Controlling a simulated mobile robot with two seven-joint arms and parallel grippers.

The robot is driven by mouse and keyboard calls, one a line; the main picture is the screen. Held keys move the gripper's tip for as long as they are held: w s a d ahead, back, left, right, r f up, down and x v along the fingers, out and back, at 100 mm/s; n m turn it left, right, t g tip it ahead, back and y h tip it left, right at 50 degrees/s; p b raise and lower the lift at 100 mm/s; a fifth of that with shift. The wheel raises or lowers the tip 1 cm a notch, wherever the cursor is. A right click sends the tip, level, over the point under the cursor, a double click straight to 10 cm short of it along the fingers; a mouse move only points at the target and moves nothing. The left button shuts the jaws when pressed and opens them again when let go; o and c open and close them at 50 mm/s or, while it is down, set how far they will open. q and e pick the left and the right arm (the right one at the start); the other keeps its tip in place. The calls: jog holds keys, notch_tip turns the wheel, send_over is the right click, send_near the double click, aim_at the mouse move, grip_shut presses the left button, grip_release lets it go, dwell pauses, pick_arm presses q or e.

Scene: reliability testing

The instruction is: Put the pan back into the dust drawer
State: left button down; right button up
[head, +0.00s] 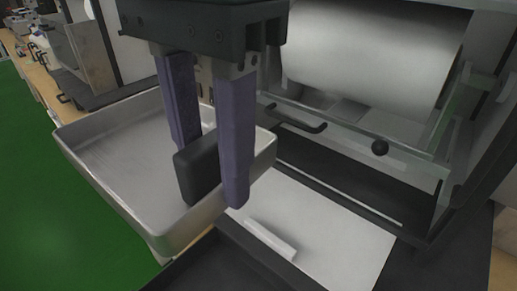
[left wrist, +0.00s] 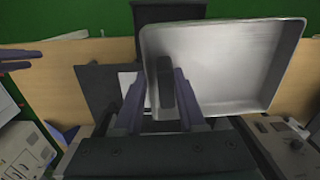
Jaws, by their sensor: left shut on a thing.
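The pan (head: 125,160) is a shallow, silvery metal tray with rounded corners and a black handle (head: 198,168). My left gripper (head: 212,195) is shut on the handle, one purple finger on each side of it. The pan is in the air, tilted, left of the dust drawer. The dust drawer (head: 340,225) shows as a dark-framed opening with a pale floor, in front of the drum machine. In the left wrist view the pan (left wrist: 235,65) fills the upper right. My right gripper (left wrist: 20,60) shows at that view's left edge, two purple fingers apart, empty.
A white strip (head: 270,240) lies on the drawer's floor. A wooden bench (left wrist: 50,65) and green floor (head: 35,200) lie around.

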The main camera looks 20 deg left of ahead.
pick_arm(q)
jog(key=shift+m, duration=0.4)
jog(key=d+f+b, duration=0.1)
jog(key=f+b, duration=0.4)
jog(key=f, duration=0.5)
jog(key=s+d+f+b, duration=0.1)
jog(key=f+b, duration=0.4)
jog(key=f, duration=0.6)
jog(key=s+f+b, duration=0.1)
jog(key=f+b, duration=0.4)
jog(key=f, duration=0.6)
jog(key=shift+d, duration=0.4)
jog(key=shift+f, duration=0.1)
pick_arm(e)
notch_tip(320, 180, down, 18)
jog(key=shift+r, duration=0.25)
pick_arm(q)
jog(key=shift+f, duration=0.15)
jog(key=c, duration=0.8)
grip_release()
jog(key=shift+o, duration=0.2)
notch_tip(320, 180, up, 12)
jog(key=p, duration=0.4)
pick_arm(e)
jog(key=shift+r, duration=2.1)
